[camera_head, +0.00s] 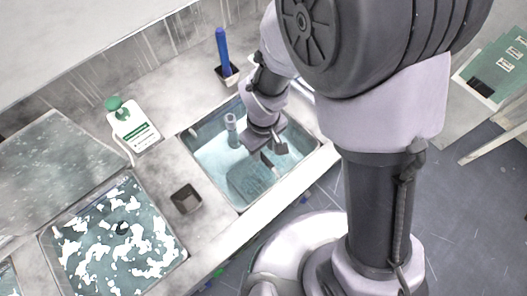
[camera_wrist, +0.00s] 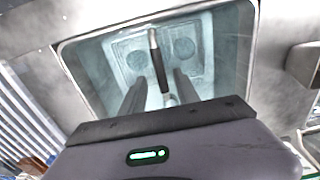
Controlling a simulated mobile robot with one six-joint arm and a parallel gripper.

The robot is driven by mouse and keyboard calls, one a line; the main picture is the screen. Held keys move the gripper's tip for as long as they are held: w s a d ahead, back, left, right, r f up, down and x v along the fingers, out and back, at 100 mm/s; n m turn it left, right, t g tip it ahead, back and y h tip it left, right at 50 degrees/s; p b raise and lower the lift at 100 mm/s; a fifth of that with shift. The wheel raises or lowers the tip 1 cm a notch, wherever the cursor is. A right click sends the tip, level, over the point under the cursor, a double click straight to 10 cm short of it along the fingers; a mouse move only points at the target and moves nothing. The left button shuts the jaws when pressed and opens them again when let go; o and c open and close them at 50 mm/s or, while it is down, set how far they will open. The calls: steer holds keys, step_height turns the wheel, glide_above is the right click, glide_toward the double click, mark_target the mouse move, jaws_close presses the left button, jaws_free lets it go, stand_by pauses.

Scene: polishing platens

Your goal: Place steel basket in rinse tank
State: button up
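The tank with clear water (camera_head: 205,150), likely the rinse tank, lies below my gripper in the head view; its rim frames the wrist view (camera_wrist: 75,75). The steel basket (camera_wrist: 130,50) sits in this tank, pale, with two round shapes in it. In the head view the basket (camera_head: 247,182) is a blurred mesh shape in the water. A dark upright handle (camera_wrist: 156,62) rises from it. My gripper (camera_wrist: 160,82) is open, its two fingers on either side of the handle with gaps showing. The gripper (camera_head: 268,155) points down over the tank in the head view.
A tank with white foam (camera_head: 115,240) lies at left. A small dark cup (camera_head: 186,199) stands between the tanks. A white bottle with green cap (camera_head: 132,127) and a blue-handled tool in a holder (camera_head: 223,50) stand behind. A grey cylinder (camera_head: 231,130) stands in the clear tank.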

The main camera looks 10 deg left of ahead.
steer(key=w+d+r+m+t+y+p, duration=0.1)
steer(key=d+r+m, duration=0.2)
steer(key=r, duration=0.5)
steer(key=w+d+r+m+t+p, duration=0.1)
steer(key=d+r+m, duration=0.15)
steer(key=r, duration=0.65)
steer(key=s+d+r+m+t+y, duration=0.1)
steer(key=s+d+r+m+t, duration=0.2)
steer(key=s+d+r+m, duration=0.5)
step_height(320, 180, up, 4)
steer(key=shift+s+d+f+m+t, duration=0.15)
steer(key=shift+d+m+t, duration=0.3)
steer(key=shift+d, duration=0.5)
